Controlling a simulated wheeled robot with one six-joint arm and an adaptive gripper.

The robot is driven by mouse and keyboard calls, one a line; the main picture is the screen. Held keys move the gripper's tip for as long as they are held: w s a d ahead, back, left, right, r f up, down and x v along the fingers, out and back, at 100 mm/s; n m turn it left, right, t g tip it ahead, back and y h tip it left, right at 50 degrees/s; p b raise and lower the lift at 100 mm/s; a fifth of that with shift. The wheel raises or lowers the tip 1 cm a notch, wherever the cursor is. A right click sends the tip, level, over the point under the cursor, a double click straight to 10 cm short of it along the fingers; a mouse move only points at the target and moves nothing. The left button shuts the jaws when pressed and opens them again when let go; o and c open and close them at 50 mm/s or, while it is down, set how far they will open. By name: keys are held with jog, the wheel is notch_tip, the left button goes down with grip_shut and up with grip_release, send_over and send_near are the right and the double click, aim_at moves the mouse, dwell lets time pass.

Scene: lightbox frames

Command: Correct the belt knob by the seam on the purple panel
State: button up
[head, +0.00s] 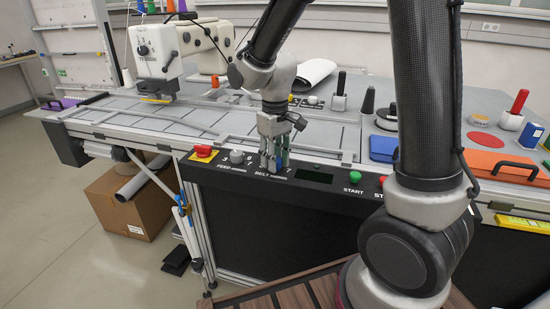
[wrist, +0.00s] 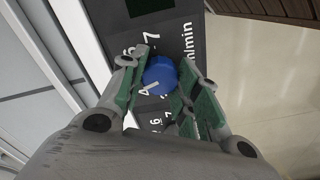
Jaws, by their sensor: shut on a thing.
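The belt knob (wrist: 160,74) is a round blue dial on the dark control strip (wrist: 187,12), with printed digits around it. Its white mark points to the lower left in the wrist view, near what looks like a 4. My gripper (head: 274,167) is down at the belt label on the front strip. Its green-padded fingers are on either side of the knob and shut on it. In the head view the fingers mostly hide the knob. A purple piece (head: 69,102) lies at the table's far left end; I cannot make out a seam on it.
A red stop button (head: 203,151) and a grey feed knob (head: 237,157) sit left of my gripper. A dark display (head: 314,177) and a green start button (head: 355,177) are to its right. A white sewing head (head: 155,52) stands behind left.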

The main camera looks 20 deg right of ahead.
jog(key=shift+m, duration=1.3)
jog(key=o, duration=1.1)
jog(key=shift+c, duration=0.2)
notch_tip(320, 180, up, 12)
